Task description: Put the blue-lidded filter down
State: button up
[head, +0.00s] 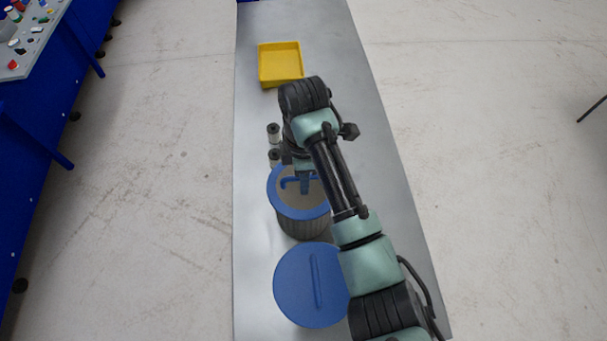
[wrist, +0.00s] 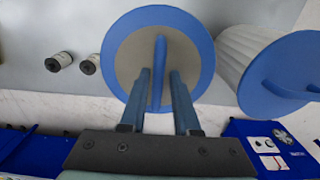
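A pleated filter with a blue-rimmed, grey-centred lid (head: 277,204) stands upright in the middle of the grey table, seemingly resting on it. The lid also shows in the wrist view (wrist: 125,65), with a blue bar handle (wrist: 159,60) across it. My gripper (wrist: 160,72) is at this handle, one finger on each side. Narrow gaps seem to show beside the bar, but firm contact is unclear. A second filter with a fully blue lid (head: 300,285) stands nearer the robot. In the wrist view it is at the right (wrist: 285,75). My arm hides part of both filters.
Two small dark-capped canisters (head: 273,132) stand just beyond the rimmed filter. A yellow tray (head: 281,46) lies farther along the grey table (head: 345,50). Bare table is free around the tray. A blue bench (head: 60,110) with small items stands left, across the floor.

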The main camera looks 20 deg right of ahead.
jog(key=shift+o, duration=0.8)
notch_tip(320, 180, up, 12)
jog(key=p, duration=0.3)
